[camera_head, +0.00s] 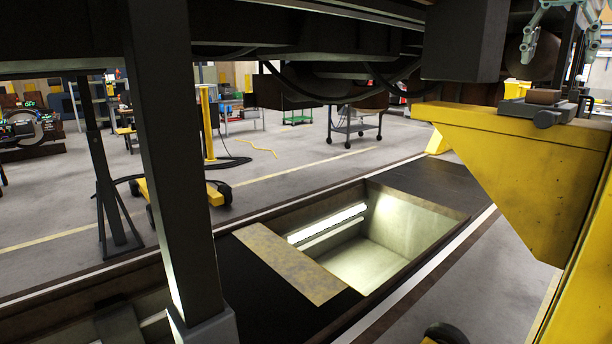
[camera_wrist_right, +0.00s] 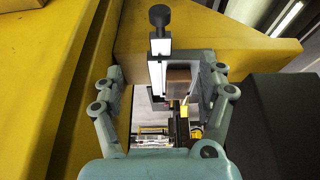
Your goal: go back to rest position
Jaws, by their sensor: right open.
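My right gripper (camera_head: 559,54) is at the top right of the head view, partly cut off by the frame edge. Its grey-green fingers are spread apart with nothing held between them. In the right wrist view the open gripper (camera_wrist_right: 166,75) faces a small metal fixture with a black knob (camera_wrist_right: 159,15) and a brown block (camera_wrist_right: 179,79). In the head view this fixture (camera_head: 540,107) lies on top of a yellow lifting bracket (camera_head: 520,150), below the gripper. I cannot tell whether the fingers touch it. My left gripper is not in view.
The dark railcar underside (camera_head: 300,35) hangs overhead. A dark post (camera_head: 176,150) stands at left, and a dark block (camera_head: 465,40) hangs near the bracket. An open lit pit (camera_head: 375,255) lies in the floor. A black cart (camera_head: 355,122) stands behind on open grey floor.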

